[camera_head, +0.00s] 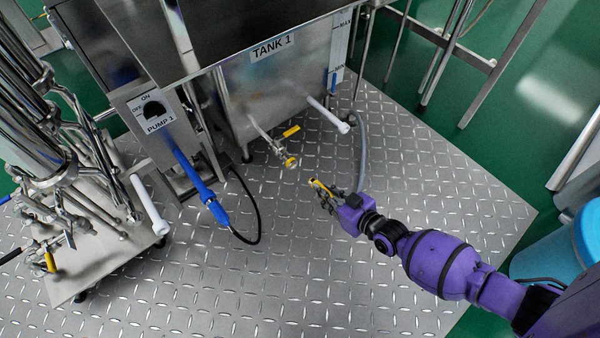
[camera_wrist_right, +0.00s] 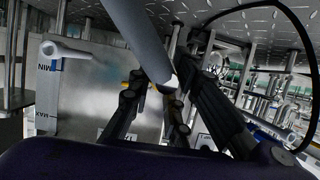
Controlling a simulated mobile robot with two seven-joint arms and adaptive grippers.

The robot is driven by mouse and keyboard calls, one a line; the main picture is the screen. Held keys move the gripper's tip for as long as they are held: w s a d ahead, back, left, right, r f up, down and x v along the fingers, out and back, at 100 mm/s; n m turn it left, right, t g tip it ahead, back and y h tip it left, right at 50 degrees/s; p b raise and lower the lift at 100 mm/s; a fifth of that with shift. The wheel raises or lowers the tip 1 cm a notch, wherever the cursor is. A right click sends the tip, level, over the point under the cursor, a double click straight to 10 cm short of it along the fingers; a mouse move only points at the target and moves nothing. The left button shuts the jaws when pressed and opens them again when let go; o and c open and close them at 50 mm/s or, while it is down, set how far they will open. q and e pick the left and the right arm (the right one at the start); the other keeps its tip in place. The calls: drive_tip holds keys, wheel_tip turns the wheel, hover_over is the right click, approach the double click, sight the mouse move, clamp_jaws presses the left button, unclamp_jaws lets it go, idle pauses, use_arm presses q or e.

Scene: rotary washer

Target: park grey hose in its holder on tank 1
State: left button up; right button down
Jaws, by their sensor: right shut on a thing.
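The grey hose (camera_head: 361,150) comes down from the right side of tank 1 (camera_head: 280,85) and curves to my right gripper (camera_head: 322,192). In the right wrist view the hose (camera_wrist_right: 135,35) runs from the top down between my dark fingers (camera_wrist_right: 165,100), which are shut on it near its end. A yellow piece (camera_head: 319,187) shows at the fingertips in the head view. A white tube (camera_head: 328,115), apparently the holder, sticks out from the tank's lower right front, apart from the gripper. It also shows in the right wrist view (camera_wrist_right: 68,52), at upper left. My left gripper is out of view.
A valve with a yellow handle (camera_head: 291,131) sticks out below the tank, left of the white tube. A blue hose tool (camera_head: 200,185) with a black cable stands by pump 1. The patterned metal floor (camera_head: 300,280) is mostly clear. A blue barrel (camera_head: 555,245) is at right.

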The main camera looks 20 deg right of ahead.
drive_tip(key=w+d+b, duration=0.2)
drive_tip(key=d+b, duration=0.1)
drive_tip(key=d, duration=0.3)
drive_tip(key=shift+w+b, duration=0.2)
drive_tip(key=shift+b, duration=0.15)
drive_tip(key=shift+d, duration=0.15)
idle(0.4)
drive_tip(key=w+d, duration=0.2)
drive_tip(key=d, duration=0.5)
drive_tip(key=shift+w, duration=0.3)
idle(0.5)
drive_tip(key=shift+d, duration=0.2)
drive_tip(key=w+d, duration=0.2)
drive_tip(key=d, duration=0.5)
drive_tip(key=shift+w, duration=0.35)
idle(0.4)
idle(0.5)
drive_tip(key=w+a, duration=0.2)
drive_tip(key=w, duration=0.4)
idle(1.0)
drive_tip(key=shift+r, duration=0.15)
idle(0.3)
